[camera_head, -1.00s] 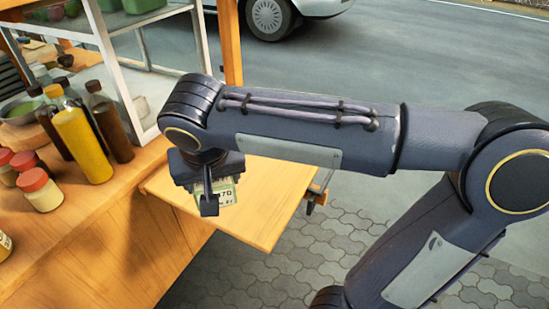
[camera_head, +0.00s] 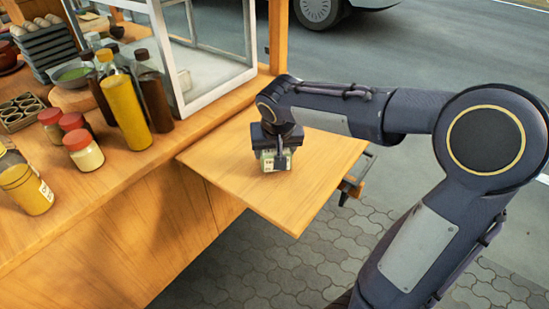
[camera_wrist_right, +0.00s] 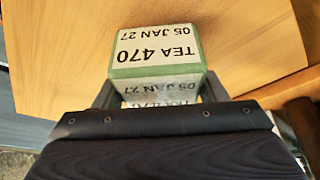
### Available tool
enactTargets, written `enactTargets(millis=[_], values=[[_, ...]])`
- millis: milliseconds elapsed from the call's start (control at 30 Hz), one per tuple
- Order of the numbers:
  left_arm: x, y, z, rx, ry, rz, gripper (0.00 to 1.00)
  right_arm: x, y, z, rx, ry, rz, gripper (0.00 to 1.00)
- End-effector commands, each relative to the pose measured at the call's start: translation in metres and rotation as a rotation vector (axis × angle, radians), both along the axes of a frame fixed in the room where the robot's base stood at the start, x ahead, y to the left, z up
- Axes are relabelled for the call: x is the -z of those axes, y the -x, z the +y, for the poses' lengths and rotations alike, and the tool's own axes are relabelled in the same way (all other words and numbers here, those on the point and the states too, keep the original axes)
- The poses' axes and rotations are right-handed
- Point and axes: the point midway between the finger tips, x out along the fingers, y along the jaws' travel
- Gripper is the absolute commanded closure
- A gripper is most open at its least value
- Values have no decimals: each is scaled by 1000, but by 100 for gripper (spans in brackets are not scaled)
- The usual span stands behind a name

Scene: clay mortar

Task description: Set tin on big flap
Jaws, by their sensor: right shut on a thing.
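The tin (camera_wrist_right: 155,52) is a small green box with a white label reading "TEA 470 05 JAN 27" in the right wrist view. In the head view the tin (camera_head: 269,161) shows partly beneath my right gripper (camera_head: 276,155). In the right wrist view my right gripper (camera_wrist_right: 161,95) is shut on it, one finger on each side. The big flap (camera_head: 306,193) is a wooden board standing out from the cart's side, below the tin. The tin is over the flap, close to its surface; I cannot tell if it touches. My left gripper is not in view.
A yellow bottle (camera_head: 126,113) and dark sauce bottles stand on the cart counter (camera_head: 70,215) at left, with red-lidded jars (camera_head: 83,150) nearby. A white-framed glass case (camera_head: 205,50) stands behind the flap. The flap is bare around the tin.

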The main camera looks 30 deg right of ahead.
Motion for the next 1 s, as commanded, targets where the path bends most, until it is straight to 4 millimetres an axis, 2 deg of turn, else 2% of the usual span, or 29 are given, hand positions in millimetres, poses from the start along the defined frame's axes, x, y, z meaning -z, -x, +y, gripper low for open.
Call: enactTargets(millis=[33, 133, 567, 600, 733, 1000], values=[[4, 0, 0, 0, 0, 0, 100, 12, 1, 1, -1, 0, 4, 62], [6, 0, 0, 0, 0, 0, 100, 22, 1, 1, -3, 0, 2, 62], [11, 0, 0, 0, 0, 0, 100, 29, 1, 2, -2, -1, 1, 62], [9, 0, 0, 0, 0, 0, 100, 28, 1, 2, -2, -1, 1, 31], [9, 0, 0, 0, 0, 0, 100, 27, 1, 2, -2, -1, 2, 14], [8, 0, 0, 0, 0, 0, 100, 27, 1, 2, -2, -1, 2, 13]])
